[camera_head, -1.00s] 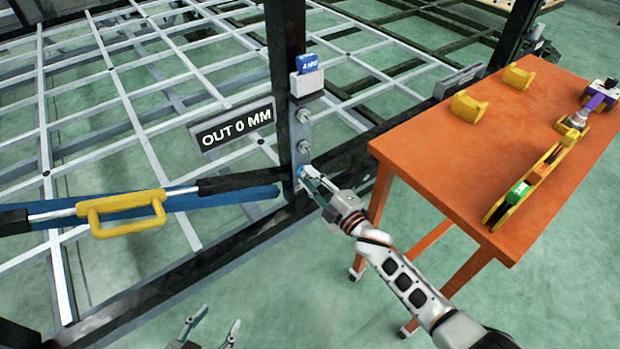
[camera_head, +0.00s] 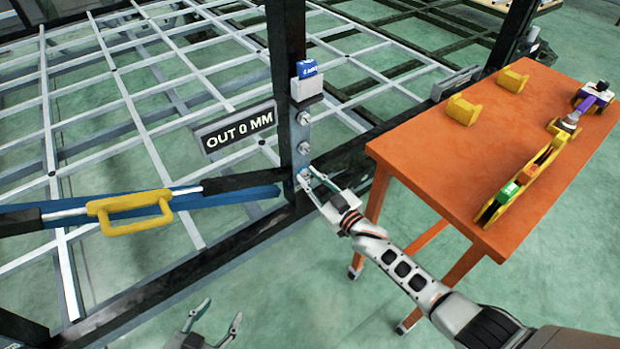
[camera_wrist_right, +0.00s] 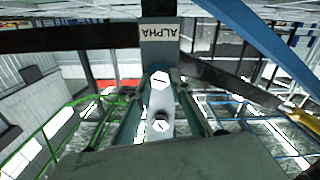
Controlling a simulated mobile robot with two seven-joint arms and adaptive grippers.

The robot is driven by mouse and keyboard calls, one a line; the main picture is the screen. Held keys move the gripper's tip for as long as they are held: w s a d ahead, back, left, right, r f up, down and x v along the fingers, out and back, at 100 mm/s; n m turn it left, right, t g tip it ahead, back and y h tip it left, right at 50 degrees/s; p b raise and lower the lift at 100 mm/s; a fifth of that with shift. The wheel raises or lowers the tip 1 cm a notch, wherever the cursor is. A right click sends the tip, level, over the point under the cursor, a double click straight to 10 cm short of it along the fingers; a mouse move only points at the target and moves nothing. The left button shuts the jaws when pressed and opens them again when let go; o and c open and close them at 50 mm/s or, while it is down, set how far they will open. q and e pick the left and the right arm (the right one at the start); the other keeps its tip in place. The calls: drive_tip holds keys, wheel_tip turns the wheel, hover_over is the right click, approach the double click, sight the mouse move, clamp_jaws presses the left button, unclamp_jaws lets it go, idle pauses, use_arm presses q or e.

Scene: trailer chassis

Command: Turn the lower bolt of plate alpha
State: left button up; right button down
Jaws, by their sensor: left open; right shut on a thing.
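Plate alpha (camera_head: 303,133) is a grey strip on the dark upright post, with bolts in a column. The lower bolt (camera_head: 304,173) is at its bottom end, partly hidden by my right gripper (camera_head: 311,178). My right gripper is shut on the lower bolt. My left gripper (camera_head: 212,312) is open and empty at the bottom of the head view, apart from everything.
A sign (camera_head: 238,128) reading OUT 0 MM is left of the post. A blue bar with a yellow handle (camera_head: 130,212) runs left from the post. An orange table (camera_head: 440,165) with yellow holders and tools stands right, close to my right arm.

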drive_tip(key=m, duration=0.3)
drive_tip(key=shift+s+d+f+m, duration=0.1)
drive_tip(key=shift+d+f+m, duration=0.05)
drive_tip(key=shift+f+m, duration=0.15)
drive_tip(key=m, duration=0.4)
drive_tip(key=shift+m, duration=0.3)
drive_tip(key=c, duration=2)
unclamp_jaws()
drive_tip(key=shift+o, duration=1.1)
drive_tip(key=shift+r, duration=0.15)
